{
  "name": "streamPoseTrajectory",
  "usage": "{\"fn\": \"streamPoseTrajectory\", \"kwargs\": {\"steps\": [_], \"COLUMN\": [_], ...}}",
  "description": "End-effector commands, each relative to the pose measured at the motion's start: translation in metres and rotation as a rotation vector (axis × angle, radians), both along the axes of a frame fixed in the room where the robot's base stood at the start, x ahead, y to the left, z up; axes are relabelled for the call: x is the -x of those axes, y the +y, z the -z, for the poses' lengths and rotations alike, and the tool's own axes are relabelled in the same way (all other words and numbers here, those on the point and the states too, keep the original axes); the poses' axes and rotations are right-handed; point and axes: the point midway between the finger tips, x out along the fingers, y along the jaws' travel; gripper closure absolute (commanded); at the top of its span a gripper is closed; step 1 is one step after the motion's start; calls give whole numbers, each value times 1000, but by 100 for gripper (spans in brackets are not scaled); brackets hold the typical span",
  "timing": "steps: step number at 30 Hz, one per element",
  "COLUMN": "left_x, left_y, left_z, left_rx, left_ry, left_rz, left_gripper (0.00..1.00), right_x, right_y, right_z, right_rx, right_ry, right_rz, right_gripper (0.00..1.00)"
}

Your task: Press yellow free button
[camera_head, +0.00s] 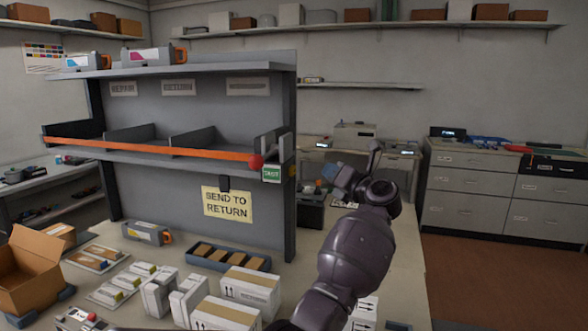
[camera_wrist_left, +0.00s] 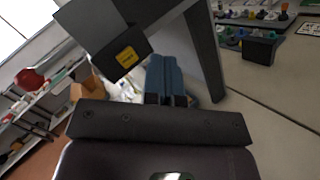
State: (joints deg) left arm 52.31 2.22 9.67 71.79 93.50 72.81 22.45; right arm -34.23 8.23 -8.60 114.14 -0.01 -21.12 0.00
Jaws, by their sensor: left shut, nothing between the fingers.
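A small yellow button (camera_head: 291,171) shows at the right end of the grey shelf unit, beside a green sign (camera_head: 271,173). In the left wrist view a yellow square with dark lettering (camera_wrist_left: 126,57) sits on a dark box, left of the fingers. My right gripper is not in view.
An orange bar (camera_head: 150,148) with a red knob (camera_head: 256,162) runs along the shelf front. White boxes (camera_head: 249,288), a blue tray (camera_head: 204,262) and an open carton (camera_head: 27,273) stand on the table. A drawer cabinet (camera_head: 478,187) is at the right.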

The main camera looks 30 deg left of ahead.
Motion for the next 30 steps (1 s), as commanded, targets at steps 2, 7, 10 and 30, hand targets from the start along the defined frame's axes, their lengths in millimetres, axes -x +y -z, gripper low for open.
{"fn": "streamPoseTrajectory", "kwargs": {"steps": [2, 7, 10, 30], "left_x": [3, 8, 10, 14], "left_y": [10, 29, 38, 54], "left_z": [-2, -2, -1, 0], "left_rx": [-1, -2, 1, 0], "left_ry": [0, 0, 0, 0], "left_rz": [-2, 0, 1, 1], "left_gripper": [100, 100, 100, 100], "right_x": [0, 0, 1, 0], "right_y": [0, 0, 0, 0], "right_z": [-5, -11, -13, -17], "right_rx": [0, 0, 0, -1], "right_ry": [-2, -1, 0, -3], "right_rz": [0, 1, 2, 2], "right_gripper": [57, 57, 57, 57]}}
